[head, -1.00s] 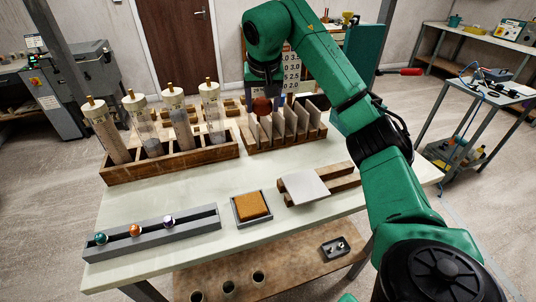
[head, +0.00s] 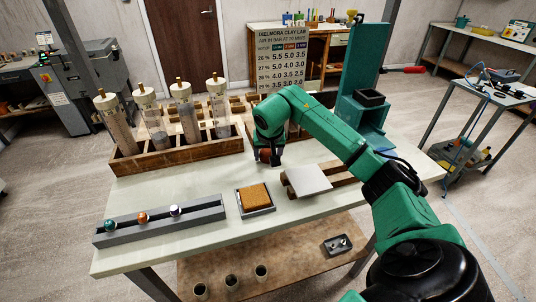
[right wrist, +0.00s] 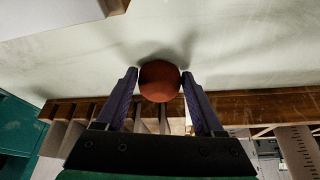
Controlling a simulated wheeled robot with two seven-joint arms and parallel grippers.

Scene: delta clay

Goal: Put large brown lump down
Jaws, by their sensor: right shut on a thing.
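The large brown lump (right wrist: 160,81) is a round reddish-brown ball held between the two fingertips of my right gripper (right wrist: 160,84) in the right wrist view. In the head view the lump (head: 266,157) shows under my right gripper (head: 268,156), in front of the slotted wooden rack. It is low over the pale table top (head: 215,178); I cannot tell whether it touches. My left gripper is not in view.
A sponge tray (head: 255,197) and a grey plate on wooden bars (head: 308,179) are near the front. A grey rail (head: 160,221) with small balls lies front left. A wooden box of cylinders (head: 180,155) stands left. Bare table lies around the lump.

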